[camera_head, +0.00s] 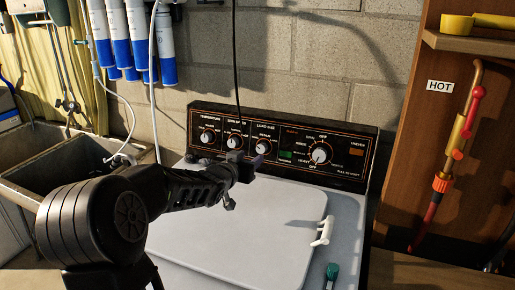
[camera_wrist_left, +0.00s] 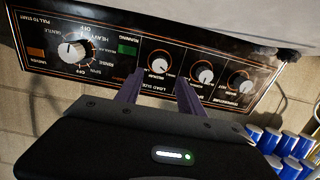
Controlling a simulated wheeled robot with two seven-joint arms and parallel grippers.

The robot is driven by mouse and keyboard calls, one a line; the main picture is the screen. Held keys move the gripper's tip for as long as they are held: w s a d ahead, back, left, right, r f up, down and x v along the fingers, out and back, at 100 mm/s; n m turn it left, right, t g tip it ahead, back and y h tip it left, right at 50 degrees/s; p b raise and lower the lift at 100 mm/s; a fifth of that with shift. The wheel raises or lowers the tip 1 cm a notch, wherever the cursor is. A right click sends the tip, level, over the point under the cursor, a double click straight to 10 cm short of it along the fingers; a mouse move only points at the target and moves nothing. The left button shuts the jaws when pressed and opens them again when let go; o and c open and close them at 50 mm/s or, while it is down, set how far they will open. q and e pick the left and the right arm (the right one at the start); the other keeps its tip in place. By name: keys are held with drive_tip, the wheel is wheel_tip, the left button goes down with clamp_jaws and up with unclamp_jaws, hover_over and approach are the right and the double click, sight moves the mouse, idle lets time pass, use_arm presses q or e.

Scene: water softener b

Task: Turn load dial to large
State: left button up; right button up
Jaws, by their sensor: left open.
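The load dial (camera_head: 260,147) is the third small knob from the left on the black control panel (camera_head: 350,143), with a silver face and a load label above it. It also shows in the left wrist view (camera_wrist_left: 162,63), which sees the panel upside down. The exact setting its pointer marks is too small to read. My left gripper (camera_head: 248,158) is open in front of the panel. In the wrist view its two purple fingers (camera_wrist_left: 160,90) point toward the load dial, one to each side; I cannot tell whether they touch it. My right gripper is not in view.
Two similar knobs sit left of the load dial, and a larger cycle dial (camera_head: 320,154) sits to its right. A utility sink (camera_head: 60,150) stands at the left.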

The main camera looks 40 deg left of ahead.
use_arm(q)
drive_tip(key=shift+w+a, duration=0.1)
drive_tip(key=shift+w, duration=0.2)
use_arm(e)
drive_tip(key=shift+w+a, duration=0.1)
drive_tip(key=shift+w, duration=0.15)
use_arm(q)
drive_tip(key=shift+s+r, duration=0.1)
